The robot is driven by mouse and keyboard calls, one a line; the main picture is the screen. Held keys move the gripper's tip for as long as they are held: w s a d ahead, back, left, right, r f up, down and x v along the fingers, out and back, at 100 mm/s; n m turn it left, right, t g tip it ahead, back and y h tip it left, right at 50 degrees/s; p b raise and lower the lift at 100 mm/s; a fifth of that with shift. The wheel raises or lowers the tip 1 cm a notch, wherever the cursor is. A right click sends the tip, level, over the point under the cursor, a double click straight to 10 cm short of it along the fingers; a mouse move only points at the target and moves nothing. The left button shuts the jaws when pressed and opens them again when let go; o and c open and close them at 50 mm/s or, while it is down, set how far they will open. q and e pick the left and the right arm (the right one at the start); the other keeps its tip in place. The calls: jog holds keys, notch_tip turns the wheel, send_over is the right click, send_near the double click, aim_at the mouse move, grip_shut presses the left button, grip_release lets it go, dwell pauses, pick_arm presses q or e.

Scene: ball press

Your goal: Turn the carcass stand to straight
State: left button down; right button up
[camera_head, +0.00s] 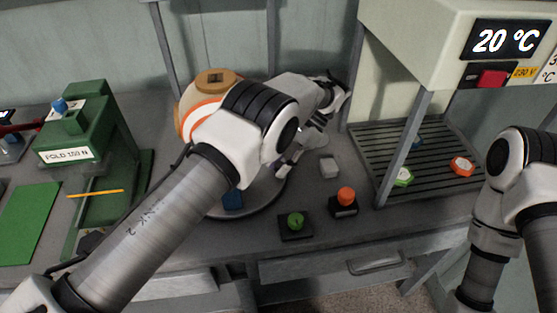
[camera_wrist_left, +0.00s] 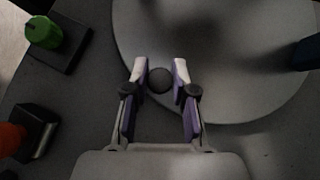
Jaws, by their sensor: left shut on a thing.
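The carcass stand is a round grey turntable (camera_head: 262,203), partly hidden behind my left arm; its disc also fills the upper part of the left wrist view (camera_wrist_left: 225,50). A dark round knob (camera_wrist_left: 160,81) sits at the disc's near edge. My left gripper (camera_wrist_left: 160,70) has its fingertips on both sides of this knob and is shut on it. In the head view the left gripper (camera_head: 284,166) is low at the disc's right side, partly hidden by its own wrist. My right arm shows at the right edge, but its gripper is out of view.
A beige and orange rounded body (camera_head: 191,105) stands behind my left arm. A blue piece (camera_head: 233,200) is on the disc. A green knob box (camera_head: 295,224), an orange button box (camera_head: 345,202) and a white block (camera_head: 328,167) are nearby. A green press (camera_head: 85,135) stands left, a slatted rack (camera_head: 440,187) right.

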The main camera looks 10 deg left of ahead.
pick_arm(q)
jog(key=shift+f, duration=0.1)
jog(key=c, duration=0.9)
grip_release()
jog(key=shift+a, duration=0.15)
jog(key=shift+c, duration=0.2)
